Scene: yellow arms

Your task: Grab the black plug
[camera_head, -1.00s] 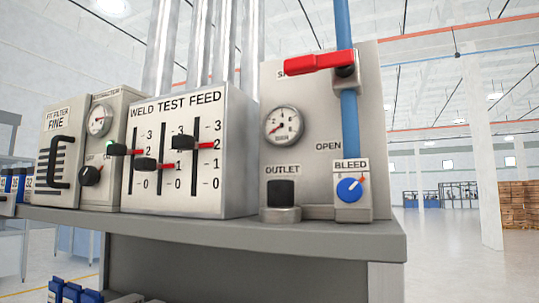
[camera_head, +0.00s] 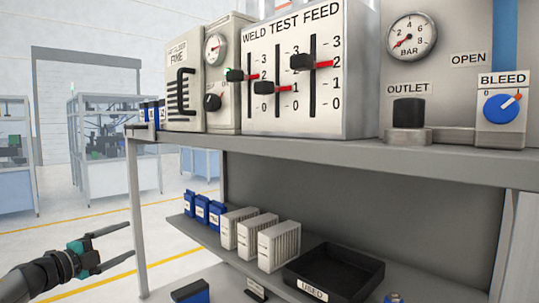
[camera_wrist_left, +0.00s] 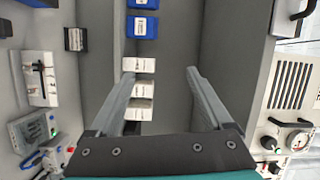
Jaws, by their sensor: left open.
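The black plug (camera_head: 408,113) sits upright in a grey metal fitting under the OUTLET label, on the top shelf at the right of the head view. My left gripper (camera_head: 131,243) is at the lower left of the head view, open and empty, left of the shelf unit, far from the plug and below its level. In the left wrist view the open fingers (camera_wrist_left: 160,75) point toward the shelf unit, with nothing between them touching. The plug cannot be made out in the wrist view. My right gripper is not in view.
The top shelf (camera_head: 300,148) carries the WELD TEST FEED panel (camera_head: 300,80) and a BLEED valve (camera_head: 502,107) close right of the plug. The lower shelf holds white filters (camera_head: 279,246), blue boxes (camera_head: 202,209) and a black USED tray (camera_head: 335,270). Open floor lies left.

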